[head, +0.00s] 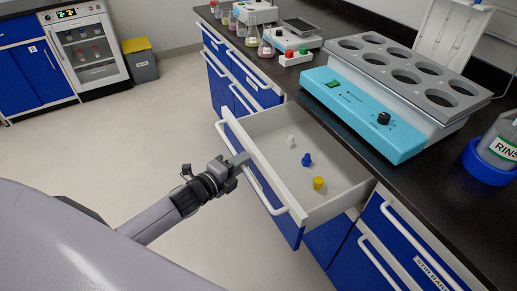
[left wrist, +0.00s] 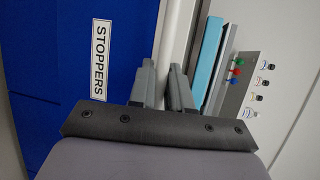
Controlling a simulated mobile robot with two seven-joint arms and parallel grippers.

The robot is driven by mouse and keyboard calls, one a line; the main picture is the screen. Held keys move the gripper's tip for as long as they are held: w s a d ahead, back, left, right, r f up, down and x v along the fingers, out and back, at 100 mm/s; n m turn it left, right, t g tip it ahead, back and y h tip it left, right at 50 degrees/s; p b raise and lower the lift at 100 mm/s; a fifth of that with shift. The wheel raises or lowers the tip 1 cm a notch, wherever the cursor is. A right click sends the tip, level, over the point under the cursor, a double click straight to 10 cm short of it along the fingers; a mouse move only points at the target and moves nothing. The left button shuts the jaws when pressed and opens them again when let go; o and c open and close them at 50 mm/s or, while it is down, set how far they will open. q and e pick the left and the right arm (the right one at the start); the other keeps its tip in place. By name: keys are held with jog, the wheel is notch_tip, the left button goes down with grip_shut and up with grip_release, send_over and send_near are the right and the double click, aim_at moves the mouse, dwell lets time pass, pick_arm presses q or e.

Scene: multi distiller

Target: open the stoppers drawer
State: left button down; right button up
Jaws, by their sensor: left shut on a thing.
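The stoppers drawer (head: 335,188) stands pulled out from the bench, with its inside showing. A white stopper (head: 291,141), a blue stopper (head: 307,159) and a yellow stopper (head: 318,183) stand apart on its floor. Its white bar handle (head: 266,191) runs along the blue front. My left gripper (head: 241,159) is shut on the handle. In the left wrist view, its two fingers (left wrist: 163,88) close around the white handle bar (left wrist: 178,35), beside the STOPPERS label (left wrist: 100,61) on the blue drawer front (left wrist: 60,50). My right gripper is not in view.
The dark worktop (head: 345,120) above holds a blue heating unit with round wells (head: 362,117), flasks and instruments farther back, and a rinse bottle (head: 500,140) at right. More closed drawers (head: 400,235) lie beside the open one. The floor (head: 120,140) to the left is clear.

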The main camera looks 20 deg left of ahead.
pick_arm(q)
jog(key=s+a+p, duration=0.2)
jog(key=s+a, duration=0.4)
jog(key=s, duration=0.2)
jog(key=shift+s+a, duration=0.15)
jog(key=shift+a, duration=0.1)
jog(key=c, duration=1.1)
grip_release()
jog(key=shift+c, duration=0.2)
jog(key=shift+s, duration=0.1)
jog(key=v, duration=0.7)
